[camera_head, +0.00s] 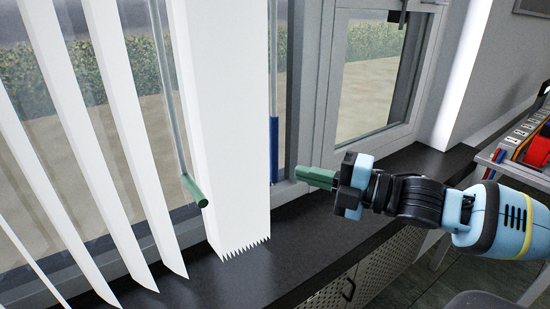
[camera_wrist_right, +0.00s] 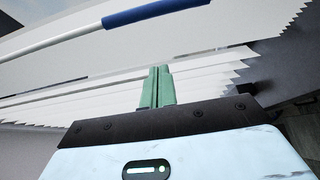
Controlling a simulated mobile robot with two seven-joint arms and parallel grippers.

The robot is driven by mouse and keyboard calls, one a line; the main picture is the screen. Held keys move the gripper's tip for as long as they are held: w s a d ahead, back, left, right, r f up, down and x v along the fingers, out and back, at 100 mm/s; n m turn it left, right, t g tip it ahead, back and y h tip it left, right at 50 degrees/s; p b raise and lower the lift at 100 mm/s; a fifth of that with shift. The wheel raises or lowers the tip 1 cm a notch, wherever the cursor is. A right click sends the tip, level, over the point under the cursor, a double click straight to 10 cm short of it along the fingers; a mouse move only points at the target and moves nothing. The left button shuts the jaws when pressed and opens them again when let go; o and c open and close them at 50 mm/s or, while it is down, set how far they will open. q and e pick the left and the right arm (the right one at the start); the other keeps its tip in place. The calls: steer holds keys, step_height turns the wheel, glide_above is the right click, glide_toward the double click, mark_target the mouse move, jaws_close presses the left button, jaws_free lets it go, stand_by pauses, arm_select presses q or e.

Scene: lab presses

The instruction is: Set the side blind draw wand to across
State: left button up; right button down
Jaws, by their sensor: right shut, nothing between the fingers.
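Two wands hang by the vertical blind in the head view. One has a thin pale rod and a blue handle (camera_head: 274,150), hanging upright just right of the wide stacked slats. The other has a grey rod (camera_head: 168,85) and a green handle (camera_head: 194,190) angled at its lower end, left of that stack. I cannot tell which is the draw wand. My right gripper (camera_head: 315,178), with green fingers, is shut and empty, to the right of the blue handle and apart from it. The wrist view shows the blue handle (camera_wrist_right: 155,12) above the shut fingers (camera_wrist_right: 157,88). My left gripper is out of view.
White slats (camera_head: 120,130) hang spread across the left, with a thick stack (camera_head: 230,120) in the middle. A dark sill (camera_head: 300,235) runs below the window. A rack with red and blue items (camera_head: 530,140) stands at the right edge.

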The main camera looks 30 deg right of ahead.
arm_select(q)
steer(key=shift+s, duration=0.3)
arm_select(e)
steer(key=shift+w, duration=0.1)
